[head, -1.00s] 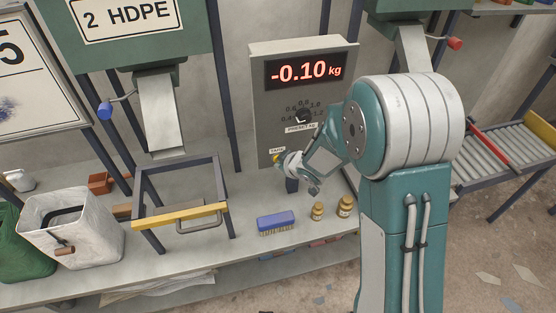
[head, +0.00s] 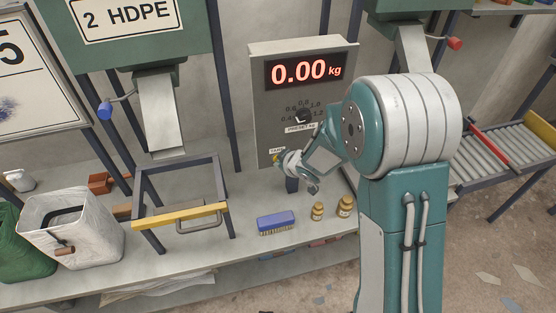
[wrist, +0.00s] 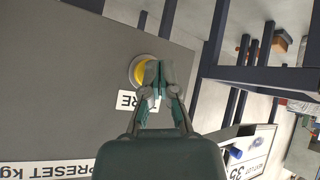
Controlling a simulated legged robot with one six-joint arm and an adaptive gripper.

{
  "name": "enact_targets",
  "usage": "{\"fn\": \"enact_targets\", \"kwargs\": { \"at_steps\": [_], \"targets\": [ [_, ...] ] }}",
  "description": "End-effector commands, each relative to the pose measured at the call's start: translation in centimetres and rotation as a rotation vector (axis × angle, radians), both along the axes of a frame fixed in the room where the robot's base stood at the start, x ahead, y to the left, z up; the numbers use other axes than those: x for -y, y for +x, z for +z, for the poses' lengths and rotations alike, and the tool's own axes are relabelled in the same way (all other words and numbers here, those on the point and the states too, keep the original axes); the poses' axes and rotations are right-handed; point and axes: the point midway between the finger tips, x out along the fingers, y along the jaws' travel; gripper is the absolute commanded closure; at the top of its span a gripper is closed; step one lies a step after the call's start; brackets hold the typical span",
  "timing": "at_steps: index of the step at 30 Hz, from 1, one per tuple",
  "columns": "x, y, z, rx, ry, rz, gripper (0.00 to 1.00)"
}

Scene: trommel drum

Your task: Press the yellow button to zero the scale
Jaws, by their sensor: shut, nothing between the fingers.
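The grey scale panel (head: 263,105) stands against the wall in the head view. Its red display (head: 306,71) reads 0.00 kg. The yellow button (wrist: 140,70) sits in a pale ring above a label ending in "RE" in the wrist view. In the head view the button (head: 276,160) is mostly hidden by my gripper. My gripper (wrist: 153,66) is shut and empty, with its fingertips at the button's right edge, overlapping it. I cannot tell whether they touch it or how far it is pressed in.
A preset dial (head: 303,116) sits on the panel above the button. A blue brush (head: 276,222) and two small jars (head: 317,211) stand on the bench below. A frame with a yellow bar (head: 180,215) and a white bag (head: 90,232) are at left.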

Motion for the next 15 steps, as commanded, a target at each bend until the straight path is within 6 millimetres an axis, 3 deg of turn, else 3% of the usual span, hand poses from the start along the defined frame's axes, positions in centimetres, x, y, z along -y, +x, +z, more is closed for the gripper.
{"fn": "enact_targets", "kwargs": {
  "at_steps": [15],
  "targets": [
    [0.4, -1.4, 0.0, 0.001, 0.0, 0.0, 1.0]
  ]
}}
